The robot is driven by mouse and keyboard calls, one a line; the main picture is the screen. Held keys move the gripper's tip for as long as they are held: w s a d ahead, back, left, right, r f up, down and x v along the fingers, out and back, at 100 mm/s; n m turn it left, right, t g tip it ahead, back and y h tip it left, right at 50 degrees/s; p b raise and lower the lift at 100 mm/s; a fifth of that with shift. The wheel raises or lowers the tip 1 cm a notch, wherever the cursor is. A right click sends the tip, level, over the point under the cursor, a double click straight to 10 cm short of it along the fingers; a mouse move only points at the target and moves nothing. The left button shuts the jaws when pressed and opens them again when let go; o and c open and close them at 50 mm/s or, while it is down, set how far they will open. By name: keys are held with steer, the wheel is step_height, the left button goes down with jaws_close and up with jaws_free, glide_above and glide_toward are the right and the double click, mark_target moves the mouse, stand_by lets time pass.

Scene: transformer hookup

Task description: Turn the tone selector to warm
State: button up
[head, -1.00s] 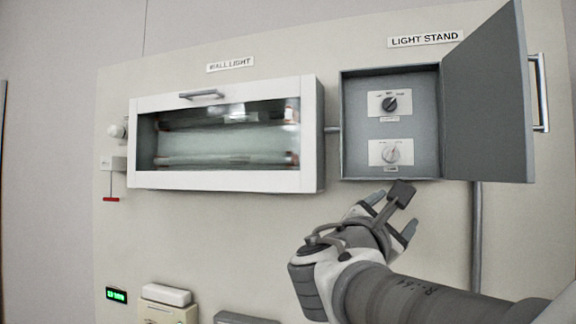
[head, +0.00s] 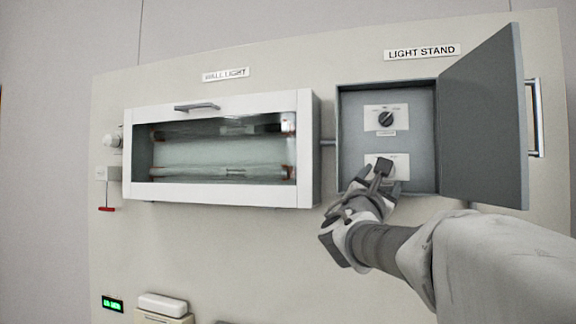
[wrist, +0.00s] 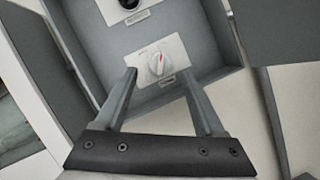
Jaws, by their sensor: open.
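The light stand box (head: 343,130) is open and holds two dial plates. The upper plate has a black knob (head: 386,118); its lower part shows at the top of the wrist view (wrist: 129,3). The lower plate (head: 402,161) carries a pale knob with a red pointer mark (wrist: 158,65). The small labels are too blurred to tell which is the tone selector. My gripper (wrist: 160,76) is open and empty, in front of the lower plate. In the wrist view the pale knob appears between the fingertips, with no contact visible. In the head view my gripper hides this knob.
The box door (head: 485,115) is swung open to the right. A white-framed wall light cabinet (head: 222,194) is left of the box. A green display (head: 112,304) and a white-topped unit (head: 163,304) are at lower left.

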steer(key=shift+p+x, duration=0.6)
steer(key=shift+x, duration=1.75)
jaws_close()
